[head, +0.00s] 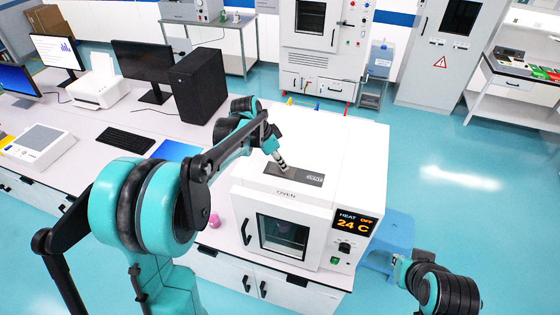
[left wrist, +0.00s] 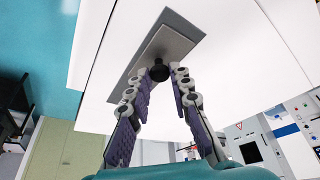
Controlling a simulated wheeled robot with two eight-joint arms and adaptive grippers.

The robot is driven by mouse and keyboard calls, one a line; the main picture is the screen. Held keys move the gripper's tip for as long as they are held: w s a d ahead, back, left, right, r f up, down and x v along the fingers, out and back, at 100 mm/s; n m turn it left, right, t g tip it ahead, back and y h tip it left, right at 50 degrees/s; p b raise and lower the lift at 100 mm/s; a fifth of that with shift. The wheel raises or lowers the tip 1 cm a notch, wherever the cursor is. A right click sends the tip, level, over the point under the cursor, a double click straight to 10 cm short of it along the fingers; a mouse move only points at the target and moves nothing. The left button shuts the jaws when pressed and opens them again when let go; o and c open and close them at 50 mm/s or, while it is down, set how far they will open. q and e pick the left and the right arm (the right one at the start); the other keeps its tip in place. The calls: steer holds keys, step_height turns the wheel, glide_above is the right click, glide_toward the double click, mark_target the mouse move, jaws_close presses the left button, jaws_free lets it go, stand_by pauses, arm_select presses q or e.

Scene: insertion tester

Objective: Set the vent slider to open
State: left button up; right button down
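The white oven (head: 350,160) stands on the bench with a dark grey vent plate (head: 308,179) on its top, labelled VENT at its right end. In the left wrist view the plate (left wrist: 172,48) carries a black slider knob (left wrist: 159,73). My left gripper (head: 281,162) points down at the plate's left part. In the left wrist view its fingers (left wrist: 156,84) are apart, one on each side of the knob, with gaps showing. The head view does not show the knob clearly.
The oven's display (head: 353,223) reads HEAT OFF, 24 C, and its windowed door (head: 284,240) is shut. A small pink object (head: 214,220) sits on the bench left of the oven. A black computer tower (head: 200,85) stands behind my left arm. A blue stool (head: 392,235) stands right of the oven.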

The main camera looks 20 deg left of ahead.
mark_target(262, 164)
arm_select(q)
steer(key=a+b, duration=0.1)
steer(key=a, duration=0.7)
steer(key=shift+w+a+b, duration=0.15)
steer(key=shift+a+b, duration=0.15)
steer(key=shift+b, duration=0.1)
jaws_close()
steer(key=shift+a, duration=0.15)
steer(key=shift+r, duration=0.1)
steer(key=o, duration=0.8)
jaws_free()
steer(key=shift+o, duration=0.7)
steer(key=shift+a, duration=0.1)
steer(key=shift+r, duration=0.25)
steer(key=v, duration=1.1)
steer(key=shift+a, duration=0.2)
